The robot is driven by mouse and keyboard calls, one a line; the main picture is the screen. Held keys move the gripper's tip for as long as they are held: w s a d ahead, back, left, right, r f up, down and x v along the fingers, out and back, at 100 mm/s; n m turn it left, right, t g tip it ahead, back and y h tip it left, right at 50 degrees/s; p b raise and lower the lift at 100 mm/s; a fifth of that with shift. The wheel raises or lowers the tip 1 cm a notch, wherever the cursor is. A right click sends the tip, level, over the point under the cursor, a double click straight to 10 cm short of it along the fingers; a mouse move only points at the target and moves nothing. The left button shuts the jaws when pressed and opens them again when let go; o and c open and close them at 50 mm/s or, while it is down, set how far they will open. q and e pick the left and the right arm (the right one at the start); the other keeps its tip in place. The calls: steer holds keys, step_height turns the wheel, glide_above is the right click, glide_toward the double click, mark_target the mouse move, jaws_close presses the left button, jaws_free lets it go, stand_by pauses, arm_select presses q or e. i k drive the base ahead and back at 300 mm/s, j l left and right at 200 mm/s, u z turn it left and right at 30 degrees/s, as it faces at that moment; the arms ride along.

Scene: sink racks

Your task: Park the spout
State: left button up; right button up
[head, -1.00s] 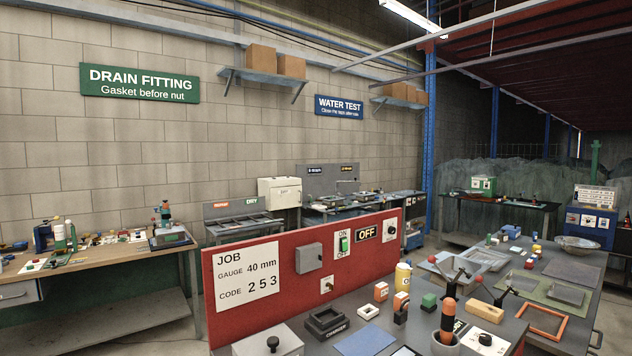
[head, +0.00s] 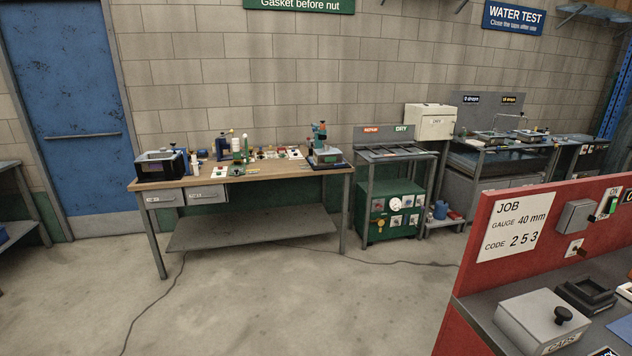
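The water test bench (head: 484,163) stands at the back right against the block wall, under the blue WATER TEST sign (head: 514,17). A thin, pale curved pipe that looks like a spout (head: 521,119) rises above its top, near the right-hand basin (head: 530,136). It is small and far off, so I cannot tell exactly which way it points. Another basin area (head: 488,136) lies to its left. Neither of my grippers shows in the head view.
A wooden workbench (head: 200,179) with tools stands at centre left. A rack with a green cabinet (head: 388,212) stands right of it. A red panel (head: 470,285) and grey bench block the right foreground. The concrete floor (head: 290,300) is open, with a cable across it.

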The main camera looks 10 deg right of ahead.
mark_target(512, 116)
steer(key=i+z, duration=0.15)
steer(key=i, duration=0.35)
steer(key=i+j+z, duration=0.2)
steer(key=i, duration=0.35)
steer(key=i+j+z, duration=0.15)
steer(key=i, duration=0.35)
steer(key=i+j+z, duration=0.2)
steer(key=i+j, duration=0.15)
steer(key=i, duration=0.15)
steer(key=i+j+z, duration=0.15)
steer(key=i+j, duration=0.2)
steer(key=i+l+z, duration=0.35)
steer(key=i+z, duration=0.15)
steer(key=i+l+z, duration=0.1)
steer(key=i+z, duration=0.35)
steer(key=i+j+z, duration=0.1)
steer(key=i+z, duration=0.4)
steer(key=i, duration=0.15)
steer(key=i+j+z, duration=0.45)
steer(key=i, duration=0.55)
steer(key=i+u, duration=0.1)
steer(key=i, duration=0.45)
steer(key=i+l, duration=0.15)
steer(key=i, duration=0.35)
steer(key=i+l+u, duration=0.15)
steer(key=i, duration=0.4)
steer(key=i+l, duration=0.1)
steer(key=i, duration=0.45)
steer(key=i+l+u, duration=0.1)
steer(key=i, duration=0.4)
